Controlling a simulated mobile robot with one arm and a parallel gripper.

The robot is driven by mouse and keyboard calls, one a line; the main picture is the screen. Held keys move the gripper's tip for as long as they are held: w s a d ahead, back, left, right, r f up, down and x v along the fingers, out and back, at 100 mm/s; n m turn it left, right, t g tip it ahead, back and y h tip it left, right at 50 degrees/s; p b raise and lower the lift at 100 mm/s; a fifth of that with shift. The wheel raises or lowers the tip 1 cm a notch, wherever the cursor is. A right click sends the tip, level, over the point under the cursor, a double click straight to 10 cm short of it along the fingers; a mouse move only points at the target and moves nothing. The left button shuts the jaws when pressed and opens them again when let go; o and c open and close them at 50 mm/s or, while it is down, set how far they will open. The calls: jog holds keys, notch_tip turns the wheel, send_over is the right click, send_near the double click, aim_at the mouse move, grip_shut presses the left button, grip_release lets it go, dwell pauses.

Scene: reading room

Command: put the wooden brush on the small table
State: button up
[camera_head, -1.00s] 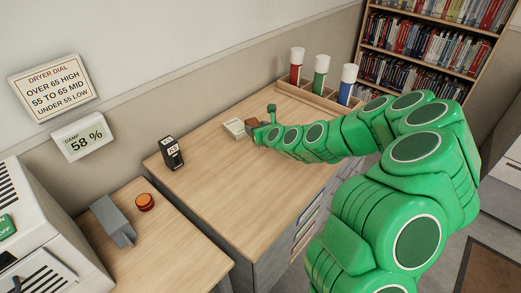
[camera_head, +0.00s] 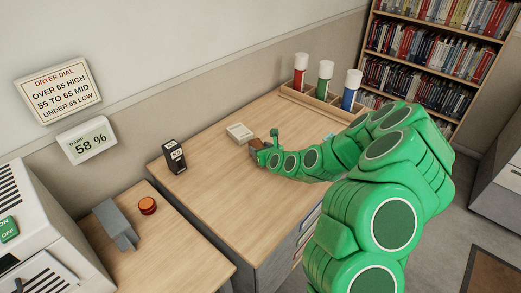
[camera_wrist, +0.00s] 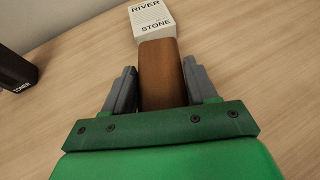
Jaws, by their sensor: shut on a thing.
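The wooden brush (camera_wrist: 160,75) is a brown block in the wrist view, between the two grey fingers of my gripper (camera_wrist: 159,68). My gripper (camera_head: 261,147) is shut on it. In the head view the brush (camera_head: 255,143) shows as a small brown piece at the end of my green arm, over the large wooden counter. I cannot tell whether it touches the top. A small wooden table (camera_head: 178,238) stands at lower left, beside the counter. My gripper is away from it, to the upper right.
A white box (camera_head: 239,132) lettered "RIVER STONE" (camera_wrist: 152,20) lies just beyond the brush. A black toner box (camera_head: 174,157) stands on the counter (camera_head: 220,190).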

jog(key=shift+f, duration=0.2)
jog(key=o, duration=1.1)
jog(key=shift+o, duration=0.2)
jog(key=shift+r, duration=0.1)
jog(key=shift+v, duration=3.7)
